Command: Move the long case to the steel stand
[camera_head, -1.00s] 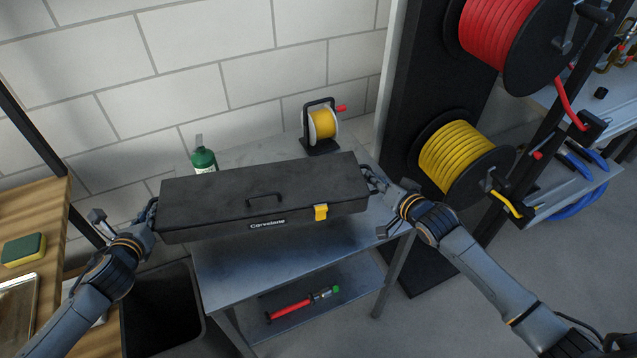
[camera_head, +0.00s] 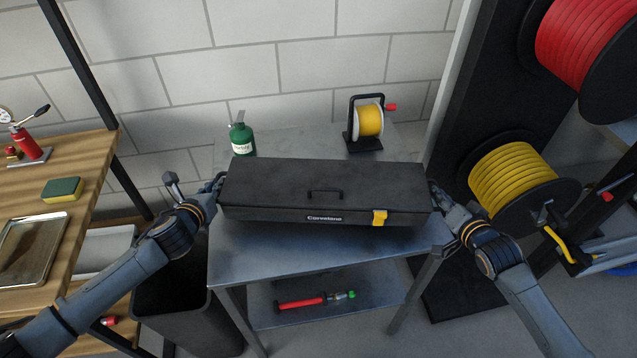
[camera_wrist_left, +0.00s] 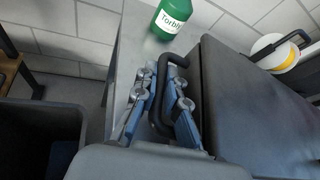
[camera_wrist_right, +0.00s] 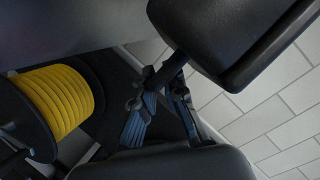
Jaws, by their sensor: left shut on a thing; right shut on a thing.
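The long case (camera_head: 290,185) is black, with a top handle, a yellow latch and a "Carvelane"-like label on its front. It is level at the steel stand (camera_head: 300,249), over its grey top; I cannot tell whether it touches the top. My left gripper (camera_head: 217,187) is shut on the case's left end handle, a black loop that shows in the left wrist view (camera_wrist_left: 172,95). My right gripper (camera_head: 436,192) is shut at the case's right end; in the right wrist view (camera_wrist_right: 165,85) the fingers close around a dark handle there.
A green bottle (camera_head: 241,138) and a small yellow reel (camera_head: 369,121) stand on the stand behind the case. A red tool (camera_head: 304,301) lies on the lower shelf. A wooden bench (camera_head: 88,198) and dark bin (camera_head: 180,310) are left. Large cable reels (camera_head: 512,172) are right.

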